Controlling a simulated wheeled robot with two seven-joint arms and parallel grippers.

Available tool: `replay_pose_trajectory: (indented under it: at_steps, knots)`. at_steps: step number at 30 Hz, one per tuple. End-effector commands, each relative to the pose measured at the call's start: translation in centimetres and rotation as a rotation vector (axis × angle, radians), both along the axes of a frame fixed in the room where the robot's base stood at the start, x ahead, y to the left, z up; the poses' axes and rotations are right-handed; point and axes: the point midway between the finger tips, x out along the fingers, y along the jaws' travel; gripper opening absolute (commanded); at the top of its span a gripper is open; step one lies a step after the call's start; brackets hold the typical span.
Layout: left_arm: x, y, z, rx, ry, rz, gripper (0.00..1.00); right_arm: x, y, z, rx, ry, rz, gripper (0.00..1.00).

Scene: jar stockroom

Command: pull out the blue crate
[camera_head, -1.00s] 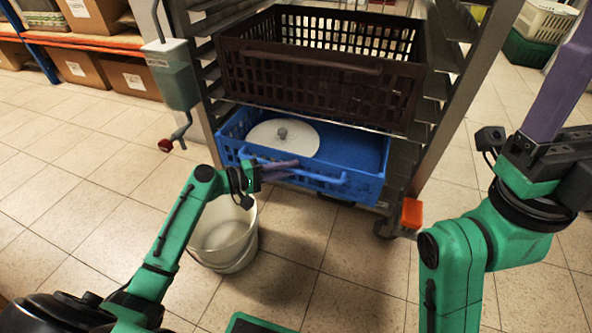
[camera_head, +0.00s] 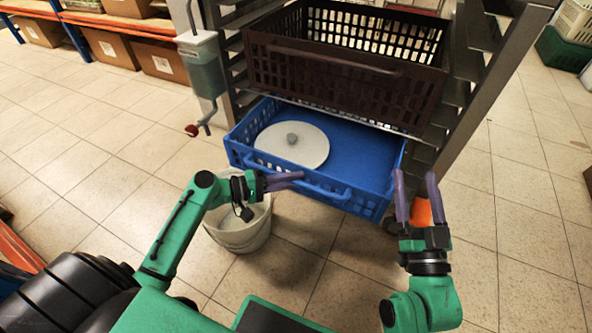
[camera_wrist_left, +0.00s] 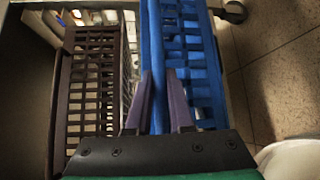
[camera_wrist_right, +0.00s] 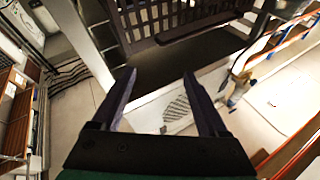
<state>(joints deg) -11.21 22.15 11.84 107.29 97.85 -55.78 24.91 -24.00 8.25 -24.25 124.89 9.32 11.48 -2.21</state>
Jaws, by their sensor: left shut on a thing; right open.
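The blue crate (camera_head: 365,205) sits low in the metal rack under a dark brown crate and sticks out toward me. A white round lid (camera_head: 291,146) with a grey knob lies inside it, toward its left side. My left gripper (camera_head: 300,181) is shut on the blue crate's front handle bar; the left wrist view shows the bar (camera_wrist_left: 156,60) between the fingers. My right gripper (camera_head: 416,190) is open and upright beside the crate's front right corner, with nothing between its fingers. The right wrist view (camera_wrist_right: 160,100) shows the open fingers too.
The brown crate (camera_head: 340,68) sits directly above. A white bucket (camera_head: 240,225) stands on the floor below my left gripper. A grey-green dispenser (camera_head: 203,68) hangs on the left rack post. An orange block (camera_head: 422,212) is behind my right gripper.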

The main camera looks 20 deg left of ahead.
Motion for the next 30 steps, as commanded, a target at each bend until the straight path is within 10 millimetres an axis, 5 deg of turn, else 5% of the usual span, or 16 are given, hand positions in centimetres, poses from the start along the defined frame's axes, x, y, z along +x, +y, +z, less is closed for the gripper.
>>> replay_pose_trajectory:
  at_steps: [6,15,21,30]
  knots:
    - [-1.8,0.0,-0.1,0.001,0.008,-0.003,0.00,-2.2,0.8,-8.3,-0.042,0.253,0.036,0.77]
    - [-4.1,0.1,-0.1,0.000,0.008,-0.004,0.00,-6.9,1.4,-16.5,-0.084,0.521,0.079,0.77]
    - [-5.2,0.2,-0.1,0.000,0.007,-0.003,0.00,-9.7,1.5,-19.8,-0.102,0.642,0.101,0.77]
    - [-6.1,0.3,-0.1,0.001,0.004,-0.002,0.00,-12.2,1.6,-22.3,-0.117,0.735,0.118,0.77]
